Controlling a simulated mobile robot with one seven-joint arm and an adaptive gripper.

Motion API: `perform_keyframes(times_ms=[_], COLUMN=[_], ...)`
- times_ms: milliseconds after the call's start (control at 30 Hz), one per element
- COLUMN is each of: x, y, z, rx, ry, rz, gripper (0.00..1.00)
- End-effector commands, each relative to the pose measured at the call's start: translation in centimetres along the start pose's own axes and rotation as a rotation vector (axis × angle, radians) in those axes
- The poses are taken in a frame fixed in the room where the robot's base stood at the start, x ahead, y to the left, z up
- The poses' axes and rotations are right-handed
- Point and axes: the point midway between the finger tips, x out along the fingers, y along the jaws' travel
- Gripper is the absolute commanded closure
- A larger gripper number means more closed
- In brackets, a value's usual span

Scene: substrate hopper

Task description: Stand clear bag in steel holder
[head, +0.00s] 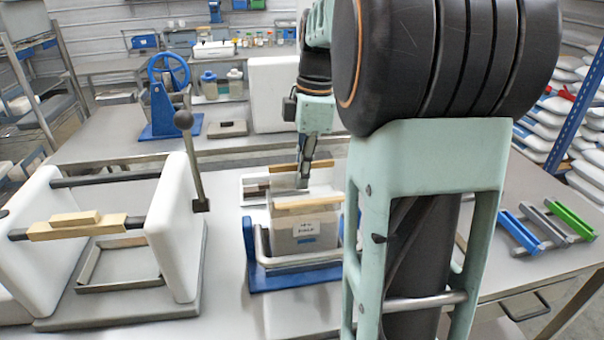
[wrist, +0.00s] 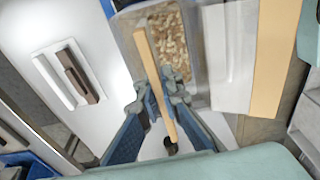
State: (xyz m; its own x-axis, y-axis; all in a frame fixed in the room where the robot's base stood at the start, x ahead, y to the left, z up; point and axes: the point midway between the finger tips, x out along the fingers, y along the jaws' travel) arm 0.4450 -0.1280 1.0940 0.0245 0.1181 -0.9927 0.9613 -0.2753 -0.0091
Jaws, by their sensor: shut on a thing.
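The clear bag (head: 280,235), with a white label and wooden strips at its mouth, stands roughly upright at the steel holder (head: 264,262). The holder has rounded steel bars on a blue base (head: 262,283). A steel bar passes across the bag's lower front; whether its bottom rests cannot be told. My gripper (head: 304,186) is at the mouth. In the wrist view my gripper (wrist: 165,112) is shut on a thin wooden strip (wrist: 147,55), which seems to be one edge of the bag's mouth. Chip-like substrate (wrist: 168,35) shows beside it, and a wider strip (wrist: 273,55) lies right.
A white-sided press frame (head: 178,230) with an upright lever stands close on the left. A blue-wheeled device (head: 168,85) is behind. Blue, grey and green clips (head: 545,228) lie on the right. My arm hides the table right of the holder.

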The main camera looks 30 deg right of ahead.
Motion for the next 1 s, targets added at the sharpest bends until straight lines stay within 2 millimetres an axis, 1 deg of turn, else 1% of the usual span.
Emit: perform_keyframes(times_ms=[500, 667, 700, 867, 1000], x=[0.7, 0.64, 0.64, 0.71, 0.78], y=[0.09, 0.09, 0.09, 0.06, 0.03], z=[0.07, 0.07, 0.07, 0.08, 0.09], rx=[0.0, -0.001, -0.001, 0.0, 0.0], ry=[0.0, 0.0, 0.0, 0.0, 0.0], rz=[0.005, 0.005, 0.005, 0.003, 0.001], gripper=[1.0, 1.0, 0.91, 0.74, 0.74])
